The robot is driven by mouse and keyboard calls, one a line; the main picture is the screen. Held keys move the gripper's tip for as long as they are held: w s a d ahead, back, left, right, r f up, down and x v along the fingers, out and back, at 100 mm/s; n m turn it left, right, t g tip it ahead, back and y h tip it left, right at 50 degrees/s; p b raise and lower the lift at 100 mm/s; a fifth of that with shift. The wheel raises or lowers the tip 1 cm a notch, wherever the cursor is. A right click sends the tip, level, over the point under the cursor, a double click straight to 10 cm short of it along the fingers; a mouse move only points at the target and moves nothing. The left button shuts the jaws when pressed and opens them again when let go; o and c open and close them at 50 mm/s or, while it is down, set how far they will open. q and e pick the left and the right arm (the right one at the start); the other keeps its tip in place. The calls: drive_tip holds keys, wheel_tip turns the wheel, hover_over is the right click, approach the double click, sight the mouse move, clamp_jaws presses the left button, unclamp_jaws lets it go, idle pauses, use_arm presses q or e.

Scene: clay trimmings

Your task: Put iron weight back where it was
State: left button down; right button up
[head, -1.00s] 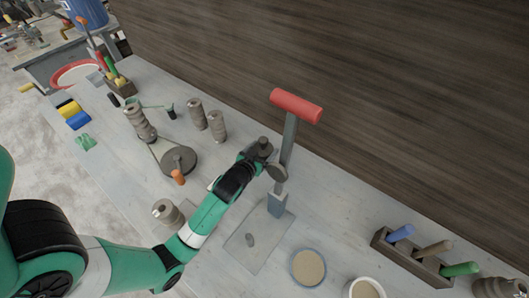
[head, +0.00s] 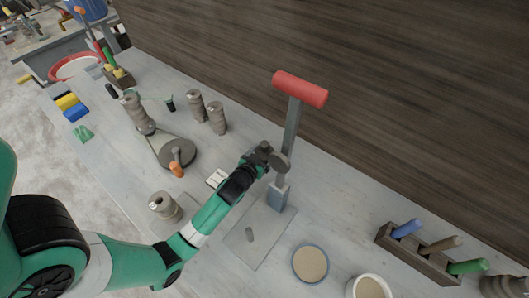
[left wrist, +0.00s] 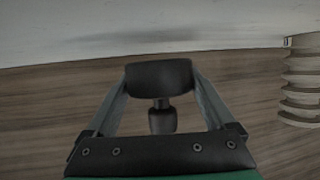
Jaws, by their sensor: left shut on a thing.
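The iron weight (head: 281,163) is a dark disc with a neck and small knob. My left gripper (head: 272,156) is shut on it and holds it in front of the grey post of a red-handled tool (head: 300,88). Whether it touches the post, I cannot tell. In the left wrist view the weight (left wrist: 158,77) sits between my left gripper's fingertips (left wrist: 160,82), its knob towards the palm. My right gripper is not in view.
A round dish (head: 310,263), a white cup (head: 370,288) and a tool rack (head: 412,255) stand to the right. Several clay-coloured stacks (head: 217,117) and a grey disc (head: 178,153) stand left.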

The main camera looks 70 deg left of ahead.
sight(264, 153)
use_arm(q)
drive_tip(key=shift+f+b, duration=0.35)
drive_tip(key=shift+c, duration=0.5)
unclamp_jaws()
drive_tip(key=shift+f, duration=0.15)
drive_tip(key=shift+o, duration=0.5)
drive_tip(key=shift+r, duration=0.2)
drive_tip(key=shift+s+d+r+p, duration=0.95)
drive_tip(key=shift+s+r+p, duration=0.15)
drive_tip(key=shift+r+p, duration=0.1)
drive_tip(key=p+v, duration=0.1)
drive_tip(key=v, duration=0.7)
drive_tip(key=shift+s+d, duration=0.2)
drive_tip(key=shift+s, duration=0.15)
